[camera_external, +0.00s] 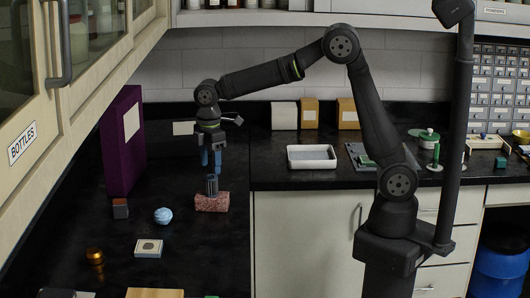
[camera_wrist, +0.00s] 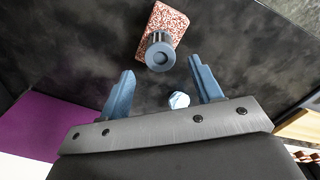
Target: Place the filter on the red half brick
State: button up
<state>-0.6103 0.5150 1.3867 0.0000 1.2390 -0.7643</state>
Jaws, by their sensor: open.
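The filter (camera_external: 212,185) is a dark grey ribbed cylinder with a round end. It stands upright on the speckled red half brick (camera_external: 212,204), which lies on the black bench. In the wrist view the filter (camera_wrist: 160,52) shows its hollow-looking grey end, with the brick (camera_wrist: 172,22) beneath it. My gripper (camera_external: 211,162) points down just above the filter, apart from it. In the wrist view my gripper (camera_wrist: 160,80) has its two blue fingers wide apart, with nothing held between them.
A tall purple box (camera_external: 122,145) stands at the left. A pale blue ball (camera_external: 163,215), a small dark block (camera_external: 120,208), a white box (camera_external: 148,248) and a brass piece (camera_external: 94,256) sit nearby. A white tray (camera_external: 312,165) is on the back counter.

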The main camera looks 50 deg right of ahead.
aim_at(211, 177)
notch_tip(211, 177, up, 5)
jog(key=shift+f, duration=0.1)
dwell(0.4)
jog(key=shift+f, duration=4.15)
jog(key=shift+f, duration=0.1)
